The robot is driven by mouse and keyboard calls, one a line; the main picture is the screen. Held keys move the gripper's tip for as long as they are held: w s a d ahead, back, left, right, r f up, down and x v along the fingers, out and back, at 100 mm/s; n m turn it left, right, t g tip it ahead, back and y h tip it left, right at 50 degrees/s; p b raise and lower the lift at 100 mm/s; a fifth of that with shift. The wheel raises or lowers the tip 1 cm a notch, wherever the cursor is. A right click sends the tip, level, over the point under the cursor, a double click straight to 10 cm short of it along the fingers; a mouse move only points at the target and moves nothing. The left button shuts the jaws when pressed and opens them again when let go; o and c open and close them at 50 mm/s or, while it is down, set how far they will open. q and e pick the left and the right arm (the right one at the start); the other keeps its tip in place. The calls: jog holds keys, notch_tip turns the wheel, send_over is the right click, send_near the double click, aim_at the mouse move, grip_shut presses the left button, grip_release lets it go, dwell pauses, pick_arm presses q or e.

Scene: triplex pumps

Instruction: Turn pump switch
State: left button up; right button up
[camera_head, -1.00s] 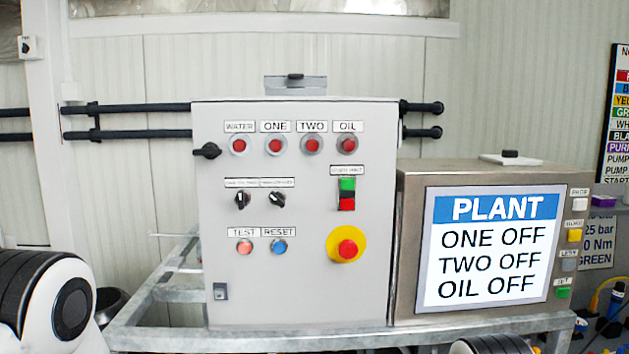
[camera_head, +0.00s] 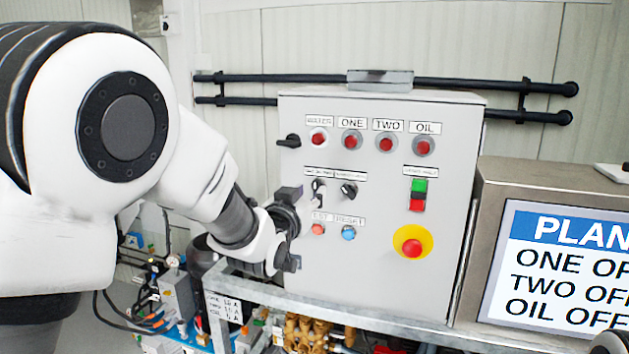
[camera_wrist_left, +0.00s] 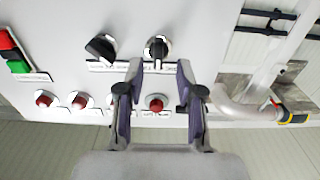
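The grey control panel (camera_head: 395,270) carries two black rotary switches, a left one (camera_head: 319,186) and a right one (camera_head: 349,189). Their labels are too small to read. My left gripper (camera_head: 311,200) is at the left rotary switch and partly blends with it in the head view. In the left wrist view, the panel appears upside down. My gripper (camera_wrist_left: 159,66) is open there, with one fingertip on each side of the left rotary switch (camera_wrist_left: 157,47); contact cannot be told. The right rotary switch (camera_wrist_left: 101,47) is outside the fingers. My right gripper is not visible.
Red lamps (camera_head: 386,144) sit above the switches. Orange TEST (camera_head: 317,229) and blue RESET (camera_head: 348,233) buttons lie below. A green-red switch (camera_head: 418,194) and emergency stop (camera_head: 412,246) are to the right. A metal frame rail (camera_head: 390,317) and PLANT screen (camera_head: 570,270) border the panel.

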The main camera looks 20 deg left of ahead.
aim_at(315, 188)
pick_arm(q)
jog(key=w, duration=0.1)
jog(key=w+p, duration=0.1)
jog(key=w, duration=0.1)
jog(key=shift+d+r, duration=0.1)
jog(key=shift+d, duration=0.25)
jog(key=shift+w, duration=0.25)
jog(key=shift+s+a, duration=0.15)
jog(key=shift+a, duration=0.1)
jog(key=shift+d, duration=0.1)
grip_shut()
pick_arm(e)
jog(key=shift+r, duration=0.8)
